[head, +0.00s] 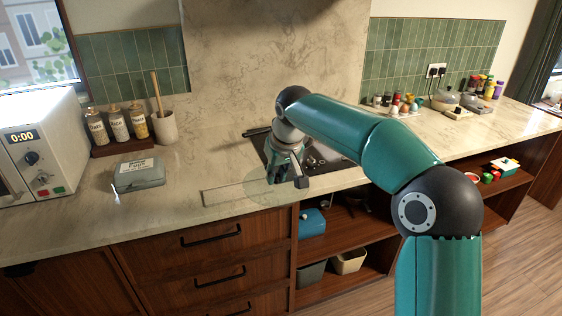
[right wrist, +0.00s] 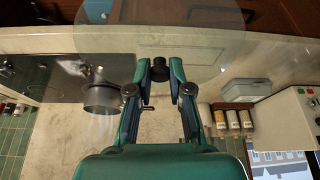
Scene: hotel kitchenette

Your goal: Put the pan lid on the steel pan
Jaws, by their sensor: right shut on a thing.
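The pan lid (head: 258,190) is a clear glass disc, faint against the counter in the head view. In the right wrist view the glass lid (right wrist: 205,45) spans the top, with its dark knob (right wrist: 159,68) between the fingers. My right gripper (head: 284,178) is shut on the knob, and it also shows in the right wrist view (right wrist: 160,75). The lid is over the counter's front edge area, left of the hob. The steel pan (right wrist: 103,97) shows in the right wrist view, left of the gripper; in the head view my right arm and gripper hide most or all of it. My left gripper is not in view.
The dark hob (head: 330,157) lies behind and right of my gripper. A grey-green box (head: 139,174), jars (head: 118,124), a utensil pot (head: 163,128) and a microwave (head: 38,145) stand to the left. The counter between box and hob is mostly clear.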

